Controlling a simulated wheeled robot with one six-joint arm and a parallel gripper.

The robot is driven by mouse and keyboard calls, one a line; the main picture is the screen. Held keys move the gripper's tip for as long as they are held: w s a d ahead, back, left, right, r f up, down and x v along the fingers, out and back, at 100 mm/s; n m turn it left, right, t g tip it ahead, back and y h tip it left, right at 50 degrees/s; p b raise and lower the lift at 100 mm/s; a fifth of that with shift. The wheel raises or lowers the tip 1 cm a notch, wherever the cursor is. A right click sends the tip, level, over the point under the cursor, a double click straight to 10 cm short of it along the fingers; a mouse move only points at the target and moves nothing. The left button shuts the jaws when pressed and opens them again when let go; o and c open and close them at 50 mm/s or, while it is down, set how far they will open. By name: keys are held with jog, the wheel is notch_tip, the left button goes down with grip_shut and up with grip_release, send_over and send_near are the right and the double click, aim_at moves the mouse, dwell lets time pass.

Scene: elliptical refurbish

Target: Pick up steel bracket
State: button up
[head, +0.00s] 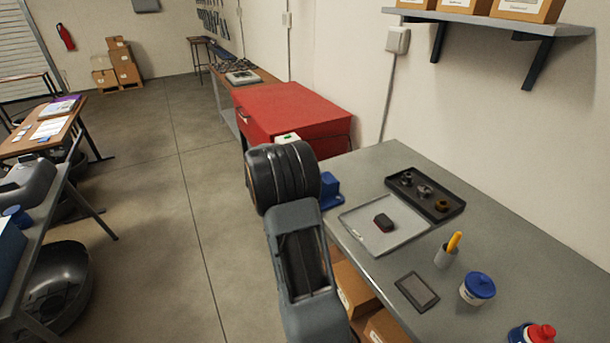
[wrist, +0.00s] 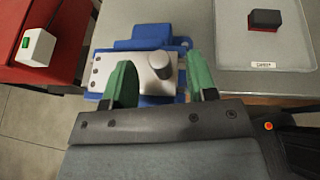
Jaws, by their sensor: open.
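A silver-grey metal piece (wrist: 130,72) with dark holes in its plate and a round upright post sits on a blue fixture (wrist: 150,37) in the wrist view. It looks like the steel bracket. My gripper (wrist: 162,82) has two green fingers, spread apart on either side of the post, with nothing visibly clamped between them. I cannot tell how far above the plate the fingertips are. In the head view the blue fixture (head: 329,186) shows at the bench's left edge, partly hidden by my arm; the bracket and the fingers are hidden there.
A grey mat (head: 356,225) holds a dark and red block (head: 383,222). Behind it is a black tray (head: 452,190) with small metal parts. A pen cup (head: 444,258), blue-lidded jar (head: 477,289) and dark flat device (head: 417,292) stand nearer. A red cabinet (head: 300,105) adjoins the bench.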

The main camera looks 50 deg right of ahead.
jog(key=shift+x, duration=1.4)
jog(key=shift+a, duration=0.1)
jog(key=shift+r, duration=0.1)
grip_shut()
